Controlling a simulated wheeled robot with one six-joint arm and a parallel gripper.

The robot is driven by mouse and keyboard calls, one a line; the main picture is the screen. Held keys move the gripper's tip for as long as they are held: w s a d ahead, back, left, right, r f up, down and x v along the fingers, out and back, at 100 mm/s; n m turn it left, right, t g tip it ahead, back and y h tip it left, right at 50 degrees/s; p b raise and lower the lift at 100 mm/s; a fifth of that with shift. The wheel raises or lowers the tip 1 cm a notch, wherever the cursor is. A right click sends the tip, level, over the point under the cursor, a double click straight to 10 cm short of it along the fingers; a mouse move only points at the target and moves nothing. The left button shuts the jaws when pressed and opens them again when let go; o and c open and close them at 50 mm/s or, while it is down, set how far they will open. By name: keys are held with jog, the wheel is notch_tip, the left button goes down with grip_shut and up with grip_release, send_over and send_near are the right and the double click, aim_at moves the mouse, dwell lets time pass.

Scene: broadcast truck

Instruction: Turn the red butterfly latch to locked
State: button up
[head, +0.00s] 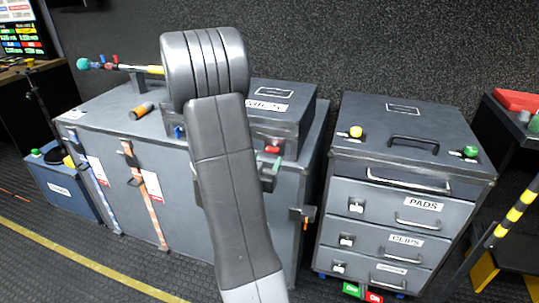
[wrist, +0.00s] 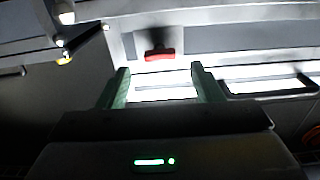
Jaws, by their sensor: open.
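The red butterfly latch (head: 272,149) is on the front of the grey case labelled MICS, right of my arm in the head view. In the wrist view the red latch (wrist: 159,56) lies level, straight beyond the gap between my fingertips. My gripper (wrist: 160,70) is open and empty, its two green fingers on either side of the latch's line and apart from it. In the head view my gripper (head: 276,168) is just below the latch and mostly hidden behind my arm. The MICS case (head: 290,105) is partly covered by my arm.
The MICS case stands on a larger grey trunk (head: 125,125) with strapped sides. A drawer cabinet (head: 400,180) with pads and clips labels stands to the right. A dark bar handle (wrist: 268,87) is right of my fingers in the wrist view. An orange-ended cylinder (head: 142,111) lies on the trunk.

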aim_at(271, 151)
jog(key=v, duration=0.8)
jog(key=shift+s, duration=0.3)
jog(key=shift+w, duration=0.1)
jog(key=x, duration=1.3)
jog(key=shift+w+d, duration=0.1)
jog(key=shift+w, duration=0.25)
jog(key=shift+p, duration=0.35)
jog(key=shift+b, duration=0.3)
